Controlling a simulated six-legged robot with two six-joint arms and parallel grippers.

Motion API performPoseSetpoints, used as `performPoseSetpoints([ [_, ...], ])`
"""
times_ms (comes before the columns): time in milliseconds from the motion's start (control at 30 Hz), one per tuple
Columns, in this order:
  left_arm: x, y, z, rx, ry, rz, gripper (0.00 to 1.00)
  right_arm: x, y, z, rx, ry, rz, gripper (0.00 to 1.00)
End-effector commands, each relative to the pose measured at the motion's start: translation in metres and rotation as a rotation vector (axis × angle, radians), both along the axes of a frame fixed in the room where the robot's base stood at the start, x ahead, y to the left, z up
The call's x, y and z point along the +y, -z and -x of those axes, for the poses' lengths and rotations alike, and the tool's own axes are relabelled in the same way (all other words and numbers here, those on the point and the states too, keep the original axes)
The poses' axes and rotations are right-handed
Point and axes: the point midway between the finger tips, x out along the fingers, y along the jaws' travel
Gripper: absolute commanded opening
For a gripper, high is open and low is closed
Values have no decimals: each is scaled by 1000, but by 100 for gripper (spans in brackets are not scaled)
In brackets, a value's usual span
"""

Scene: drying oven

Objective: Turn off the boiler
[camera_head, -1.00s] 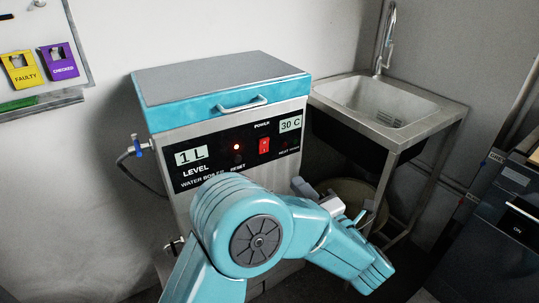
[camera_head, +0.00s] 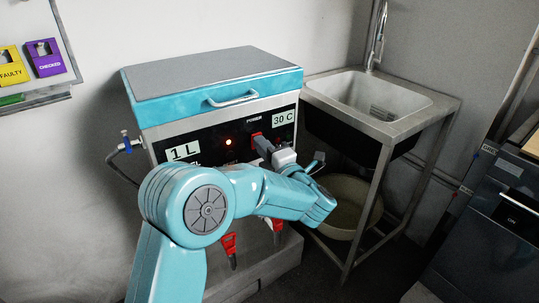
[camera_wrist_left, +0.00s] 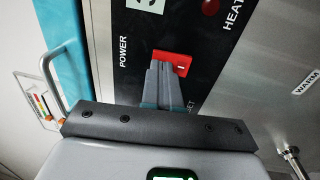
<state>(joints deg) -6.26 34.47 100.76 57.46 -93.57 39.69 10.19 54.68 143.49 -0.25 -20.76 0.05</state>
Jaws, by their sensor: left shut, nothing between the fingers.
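The water boiler (camera_head: 210,76) has a grey and teal lid, a black front panel, a "1 L" display and a "30 C" display. A small red light glows on its panel. My left arm hides the panel's lower part in the head view. My right gripper is not in view.
A metal sink (camera_head: 375,103) stands right of the boiler, with a round bin (camera_head: 350,208) below. Red-handled taps (camera_head: 229,244) are low on the boiler's front. A dark appliance (camera_head: 490,225) stands at far right. A wall board with yellow and purple holders is at upper left.

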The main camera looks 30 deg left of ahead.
Motion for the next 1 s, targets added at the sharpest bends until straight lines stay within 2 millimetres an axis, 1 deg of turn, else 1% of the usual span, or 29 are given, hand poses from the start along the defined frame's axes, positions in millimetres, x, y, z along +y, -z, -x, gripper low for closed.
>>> performPoseSetpoints([
  [333,2,-1,-1,1,0,2,0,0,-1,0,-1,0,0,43],
  [467,9,-10,-3,28,-3,72,0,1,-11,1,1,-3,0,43],
  [500,9,-5,-4,33,-1,73,0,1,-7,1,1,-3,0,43],
  [533,9,-4,-4,33,-1,71,0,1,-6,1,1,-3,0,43],
  [1000,12,-6,-4,28,-4,69,0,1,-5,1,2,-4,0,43],
])
